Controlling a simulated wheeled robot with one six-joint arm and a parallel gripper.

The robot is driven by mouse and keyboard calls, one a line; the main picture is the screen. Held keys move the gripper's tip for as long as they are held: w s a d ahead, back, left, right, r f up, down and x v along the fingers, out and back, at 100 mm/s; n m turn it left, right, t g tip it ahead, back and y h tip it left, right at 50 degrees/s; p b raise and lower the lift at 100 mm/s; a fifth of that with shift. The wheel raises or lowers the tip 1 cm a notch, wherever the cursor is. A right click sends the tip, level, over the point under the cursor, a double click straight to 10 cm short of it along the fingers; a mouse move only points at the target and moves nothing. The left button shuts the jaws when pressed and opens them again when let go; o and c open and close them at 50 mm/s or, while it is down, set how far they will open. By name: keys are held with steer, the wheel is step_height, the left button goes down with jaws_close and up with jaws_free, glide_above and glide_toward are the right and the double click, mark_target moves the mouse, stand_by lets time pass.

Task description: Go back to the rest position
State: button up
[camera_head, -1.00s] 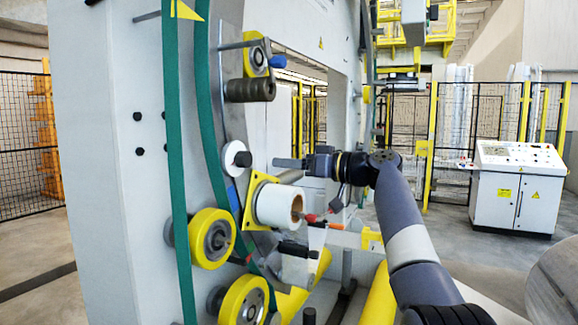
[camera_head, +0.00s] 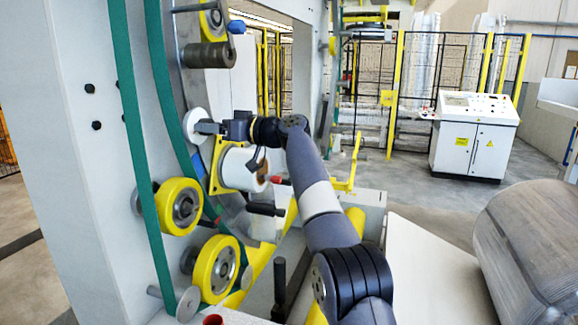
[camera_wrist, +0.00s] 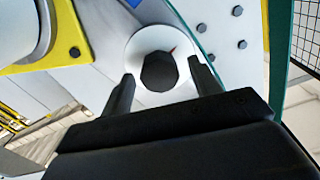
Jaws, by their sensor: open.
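My gripper (camera_head: 207,128) is at the end of my raised arm, beside the wrapping machine's ring. In the wrist view my gripper (camera_wrist: 161,70) has its two black fingers apart with nothing held between them. A white disc (camera_head: 190,118) appears behind the fingertips in the head view. In the wrist view the white disc (camera_wrist: 139,47) with a dark hub lies beyond the fingers; I cannot tell how far. A white film roll (camera_head: 235,170) on a yellow plate sits just below my gripper.
Yellow wheels (camera_head: 180,206) and green bands (camera_head: 160,95) line the ring. A black handle (camera_head: 266,209) sticks out below the roll. A large wrapped coil (camera_head: 530,240) lies at the right. A control cabinet (camera_head: 474,137) stands behind, with open floor before it.

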steer(key=shift+d, duration=0.1)
stand_by(0.3)
steer(key=b+v, duration=0.6)
steer(key=v, duration=0.5)
steer(key=w+a+m+p, duration=0.3)
steer(key=a+m+p, duration=0.4)
steer(key=m, duration=1.4)
steer(key=a, duration=0.3)
steer(key=shift+w+a+m+p, duration=0.2)
steer(key=shift+w+m+p, duration=0.1)
stand_by(0.4)
